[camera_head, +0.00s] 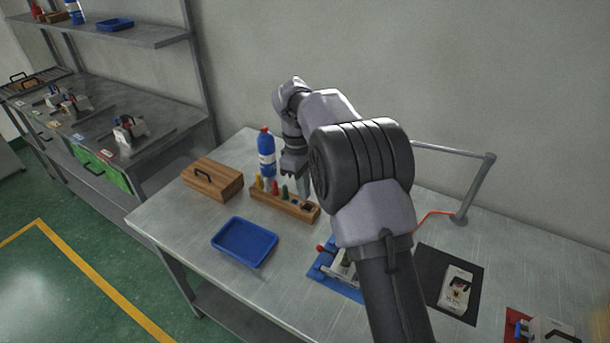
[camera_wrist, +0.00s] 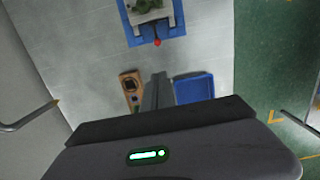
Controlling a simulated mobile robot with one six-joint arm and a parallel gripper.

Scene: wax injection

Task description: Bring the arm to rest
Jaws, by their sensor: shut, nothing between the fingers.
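My gripper (camera_head: 303,187) points down above the metal table (camera_head: 190,212), close to the right part of the wooden holder with coloured handles (camera_head: 262,201). Its fingers also show in the wrist view (camera_wrist: 157,90), shut together with nothing between them. In that view the fingers stand between the wooden holder (camera_wrist: 127,78) and the blue tray (camera_wrist: 208,84). I cannot tell the exact height of the fingertips above the table. My own arm hides part of the table's middle in the head view.
A blue bottle (camera_head: 266,150) and a wooden box (camera_head: 211,181) stand near the holder. The blue fixture (camera_head: 326,270) lies partly behind my arm. A black mat (camera_head: 431,268) carries a white block (camera_head: 456,289). A bent metal arm (camera_head: 478,185) rises at the back right.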

